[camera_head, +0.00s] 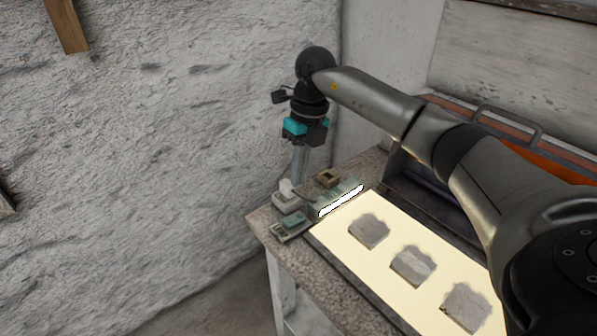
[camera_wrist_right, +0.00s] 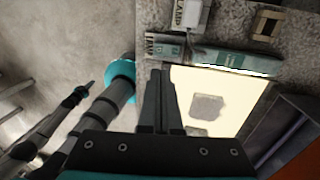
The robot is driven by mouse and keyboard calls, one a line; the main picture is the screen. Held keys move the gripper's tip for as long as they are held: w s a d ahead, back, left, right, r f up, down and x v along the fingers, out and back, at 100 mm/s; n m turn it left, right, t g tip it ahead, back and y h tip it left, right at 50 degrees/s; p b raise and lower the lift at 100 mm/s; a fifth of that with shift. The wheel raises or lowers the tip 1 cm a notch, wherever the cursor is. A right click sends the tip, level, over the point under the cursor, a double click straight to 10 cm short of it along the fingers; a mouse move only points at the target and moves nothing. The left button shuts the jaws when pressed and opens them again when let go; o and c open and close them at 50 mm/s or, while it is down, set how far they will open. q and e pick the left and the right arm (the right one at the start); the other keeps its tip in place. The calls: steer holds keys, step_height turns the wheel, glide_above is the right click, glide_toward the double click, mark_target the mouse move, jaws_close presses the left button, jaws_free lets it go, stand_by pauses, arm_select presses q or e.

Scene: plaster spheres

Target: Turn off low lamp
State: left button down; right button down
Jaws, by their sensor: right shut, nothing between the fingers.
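The low lamp (camera_head: 338,202) is a grey-green bar with a bright white strip, glowing at the left end of the lit panel. It also shows in the right wrist view (camera_wrist_right: 228,61). Beside it is a small box with a teal rocker (camera_head: 292,221), seen in the wrist view too (camera_wrist_right: 166,44). My right gripper (camera_head: 299,172) is shut and empty, pointing down above the table's corner. In the wrist view its fingertips (camera_wrist_right: 161,76) appear just below the teal-rocker box; the height gap is hard to tell. My left gripper is not in view.
A white switch block (camera_head: 287,196) and a brown one (camera_head: 327,178) sit near the lamp. The bright panel (camera_head: 390,222) bears several grey plaster pieces (camera_head: 412,265). A dark case with orange (camera_head: 560,148) stands behind. A rough wall (camera_head: 150,130) is at left.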

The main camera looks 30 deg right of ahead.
mark_target(298, 220)
steer(key=f, duration=0.3)
steer(key=a+f+b, duration=0.1)
steer(key=f, duration=0.6)
steer(key=shift+a, duration=0.35)
steer(key=shift+f, duration=0.1)
steer(key=shift+a, duration=0.1)
steer(key=shift+s+a+f+h+p, duration=0.15)
steer(key=shift+a+f+h+p, duration=0.2)
steer(key=shift+h, duration=0.35)
steer(key=shift+s+d+f, duration=0.1)
steer(key=shift+d+f, duration=0.05)
steer(key=shift+d, duration=0.95)
